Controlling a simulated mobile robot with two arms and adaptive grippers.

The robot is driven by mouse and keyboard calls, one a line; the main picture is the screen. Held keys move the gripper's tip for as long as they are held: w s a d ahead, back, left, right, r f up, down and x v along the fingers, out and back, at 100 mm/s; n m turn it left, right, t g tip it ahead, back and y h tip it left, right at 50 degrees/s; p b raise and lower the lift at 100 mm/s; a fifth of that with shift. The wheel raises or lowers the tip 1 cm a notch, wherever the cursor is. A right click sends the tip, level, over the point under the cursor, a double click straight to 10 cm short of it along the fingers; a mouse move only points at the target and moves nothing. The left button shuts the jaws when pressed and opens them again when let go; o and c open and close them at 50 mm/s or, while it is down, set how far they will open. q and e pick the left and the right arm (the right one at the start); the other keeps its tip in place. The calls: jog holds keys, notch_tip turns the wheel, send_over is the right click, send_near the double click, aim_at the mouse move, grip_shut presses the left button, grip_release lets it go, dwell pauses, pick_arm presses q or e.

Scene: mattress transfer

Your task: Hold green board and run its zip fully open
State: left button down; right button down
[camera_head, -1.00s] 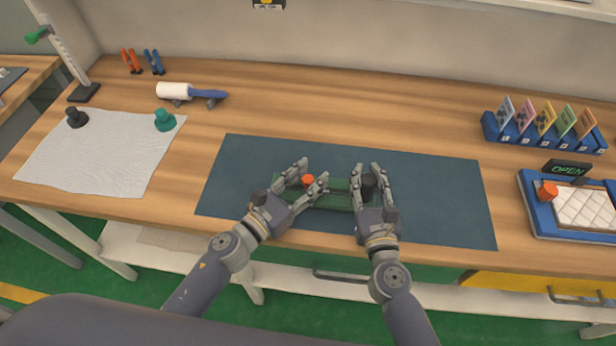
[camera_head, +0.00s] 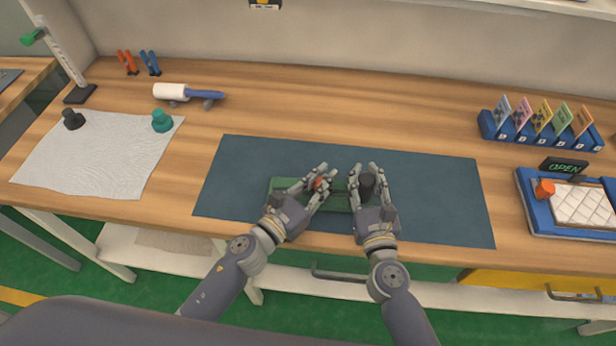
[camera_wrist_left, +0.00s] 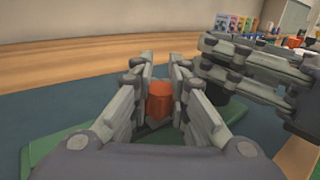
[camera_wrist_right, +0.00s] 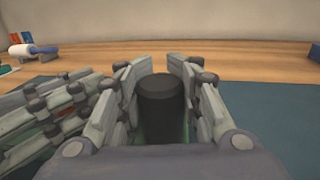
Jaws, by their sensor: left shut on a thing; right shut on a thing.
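The green board (camera_head: 283,188) lies flat on the dark blue mat, partly hidden under both hands. My left gripper (camera_head: 322,182) is shut on the orange zip knob (camera_wrist_left: 159,100), which stands between its fingers over the board's middle. My right gripper (camera_head: 366,176) is shut on a black knob (camera_wrist_right: 161,100) at the board's right end. The two grippers are close side by side, with a small gap in the head view. The zip line itself is mostly hidden by the fingers, so how far it is open cannot be told.
The blue mat (camera_head: 440,200) is clear around the board. A white cloth (camera_head: 95,155) with two knobs lies at left, and a white roller (camera_head: 172,91) behind it. A blue card rack (camera_head: 540,133) and a blue tray with a quilted pad (camera_head: 583,206) stand at right.

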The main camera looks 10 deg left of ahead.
pick_arm(q)
jog(key=shift+d, duration=0.8)
jog(key=shift+s, duration=0.1)
jog(key=shift+a, duration=0.1)
jog(key=c, duration=1.4)
grip_release()
jog(key=shift+a, duration=0.1)
